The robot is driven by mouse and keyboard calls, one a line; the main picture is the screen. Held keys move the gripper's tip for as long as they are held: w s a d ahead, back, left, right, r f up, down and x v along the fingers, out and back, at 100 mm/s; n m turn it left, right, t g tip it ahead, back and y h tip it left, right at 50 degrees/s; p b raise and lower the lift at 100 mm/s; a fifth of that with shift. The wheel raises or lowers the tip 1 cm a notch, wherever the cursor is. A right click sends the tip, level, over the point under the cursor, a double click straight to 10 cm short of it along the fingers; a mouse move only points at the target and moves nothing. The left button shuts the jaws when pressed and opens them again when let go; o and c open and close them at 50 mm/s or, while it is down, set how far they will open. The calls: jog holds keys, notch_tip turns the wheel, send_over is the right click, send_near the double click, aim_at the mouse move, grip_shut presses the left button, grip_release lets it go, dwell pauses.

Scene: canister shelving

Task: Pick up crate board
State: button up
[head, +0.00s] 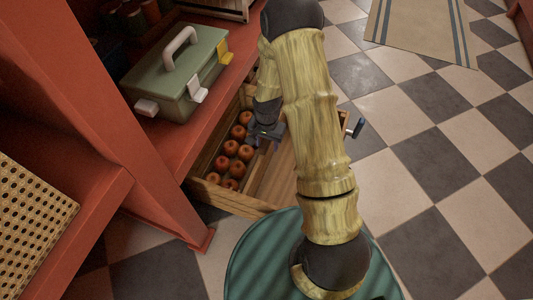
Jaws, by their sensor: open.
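A wooden crate (222,200) stands on the floor by the red shelving, with several red apples (231,148) in its left part. A flat, reddish-brown wooden board (281,182) shows in the crate's right part; my arm covers much of it, and I cannot tell whether it is loose or fixed. My gripper (268,138) is over the middle of the crate, right of the apples, with its jaws open. Its fingertips are small and partly dark, and I cannot tell whether they touch the board.
A green toolbox (177,72) with a pale handle sits on the red shelf (185,148) left of the crate. A woven cane panel (30,215) is at the far left. A small dark metallic object (356,128) shows right of my arm. Checkered floor (430,170) is clear at right; a striped rug (420,30) lies beyond.

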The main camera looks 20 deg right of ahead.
grip_shut()
jog(key=shift+r, duration=0.1)
dwell(0.4)
notch_tip(320, 180, up, 28)
jog(key=p, duration=1.6)
